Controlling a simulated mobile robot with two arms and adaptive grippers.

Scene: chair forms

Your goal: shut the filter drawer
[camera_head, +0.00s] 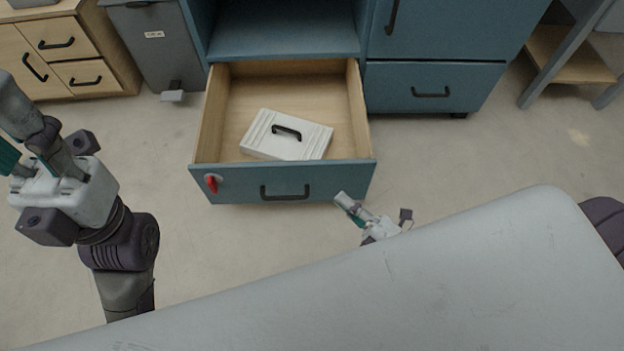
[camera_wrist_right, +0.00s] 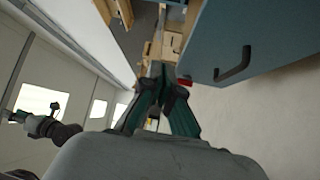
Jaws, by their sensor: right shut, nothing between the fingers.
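The filter drawer (camera_head: 235,187) is pulled out of the blue cabinet, its blue front facing me with a black bar handle (camera_head: 285,192). A red part (camera_head: 211,183) sits at the front's left end. A white filter box (camera_head: 300,145) with a black handle lies inside. My right gripper (camera_head: 347,203) is shut and empty, just in front of the drawer front's lower right corner. In the right wrist view the drawer front (camera_wrist_right: 270,30) is at upper right, beside the shut fingers (camera_wrist_right: 158,72). My left gripper (camera_head: 12,140) is at the left, cut off by the picture edge.
A grey bin (camera_head: 152,45) with a pedal (camera_head: 173,96) and a wooden drawer unit (camera_head: 65,50) stand left of the cabinet. A shut blue drawer (camera_head: 432,88) is at right. Floor (camera_head: 440,155) between is clear. A grey surface (camera_head: 400,290) hides the foreground.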

